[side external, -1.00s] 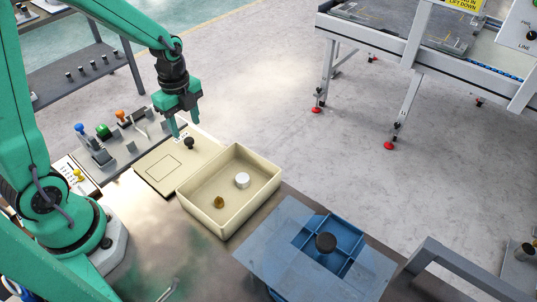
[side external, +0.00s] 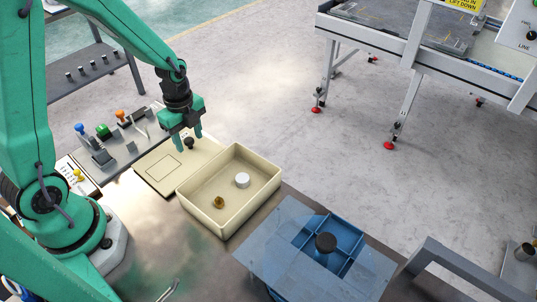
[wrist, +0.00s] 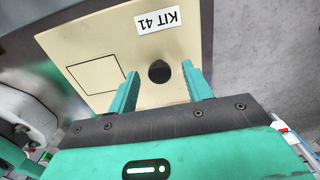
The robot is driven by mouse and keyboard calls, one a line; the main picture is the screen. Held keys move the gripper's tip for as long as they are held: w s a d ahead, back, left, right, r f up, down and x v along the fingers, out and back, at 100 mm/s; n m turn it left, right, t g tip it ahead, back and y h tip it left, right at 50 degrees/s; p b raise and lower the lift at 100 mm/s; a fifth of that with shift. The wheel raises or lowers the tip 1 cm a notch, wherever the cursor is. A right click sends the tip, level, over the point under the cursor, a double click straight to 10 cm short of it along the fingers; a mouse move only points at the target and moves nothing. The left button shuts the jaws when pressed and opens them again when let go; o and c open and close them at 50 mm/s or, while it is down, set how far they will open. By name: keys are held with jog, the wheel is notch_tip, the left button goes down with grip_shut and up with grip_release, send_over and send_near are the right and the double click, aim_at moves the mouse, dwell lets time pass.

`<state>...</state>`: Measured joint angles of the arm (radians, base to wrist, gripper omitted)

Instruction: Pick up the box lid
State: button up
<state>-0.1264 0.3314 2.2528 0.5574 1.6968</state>
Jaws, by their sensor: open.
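The cream box lid (side external: 166,170) lies flat on the table, left of the open cream box (side external: 205,215). A black knob (side external: 189,143) stands up on the lid. In the wrist view the lid (wrist: 105,45) has a printed rectangle and a "KIT 41" label, and the knob (wrist: 159,71) shows between my fingertips. My gripper (side external: 187,146) is open above the lid, its two green fingers pointing down, one on each side of the knob in the picture. Whether the fingers reach down to the knob's height I cannot tell.
The box holds a white cylinder (side external: 242,180) and a brass-coloured piece (side external: 218,202). A blue compartmented tray (side external: 345,245) with a partly clear cover and black knob stands at the front right. A fixture with coloured knobs (side external: 103,131) lies behind the lid.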

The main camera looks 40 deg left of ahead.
grip_shut()
jog(key=shift+r, duration=0.15)
jog(key=shift+r, duration=0.75)
jog(key=r, duration=0.2)
jog(key=shift+s+d+r, duration=0.1)
jog(key=shift+d+r, duration=0.25)
jog(key=shift+r, duration=0.05)
jog(key=s+d+r, duration=0.4)
jog(key=d+r, duration=0.2)
jog(key=d, duration=0.4)
jog(key=shift+s+r, duration=0.25)
jog(key=w+d+r, duration=0.1)
jog(key=w+d, duration=0.4)
jog(key=d, duration=0.3)
jog(key=shift+w+r, duration=0.2)
jog(key=shift+w, duration=0.15)
